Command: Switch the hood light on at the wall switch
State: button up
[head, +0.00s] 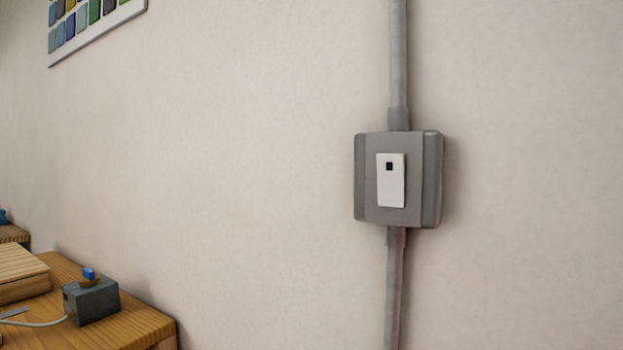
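The wall switch is a grey box (433,180) fixed to the wall in the right half of the head view. A white rocker (391,190) sits on its front face, with a small dark square mark near its upper end. I cannot tell from this view which way the rocker is pressed. The hood light itself is not in view. My gripper is not in view, and nothing touches the switch.
A grey conduit (398,55) runs up and down the wall from the box. At lower left, a wooden bench (140,322) holds a small grey box (95,302) with a blue-topped knob and a cable. A colour chart (72,45) hangs upper left. The wall around the switch is clear.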

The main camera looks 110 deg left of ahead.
aim_at(391, 166)
jog(key=k+u, duration=0.1)
jog(key=u, duration=0.75)
jog(key=k+u, duration=0.15)
jog(key=u, duration=0.25)
jog(key=k+u, duration=0.1)
jog(key=u, duration=0.35)
jog(key=i+j+u, duration=0.1)
jog(key=u, duration=0.35)
jog(key=i+j+u, duration=0.15)
jog(key=u, duration=0.3)
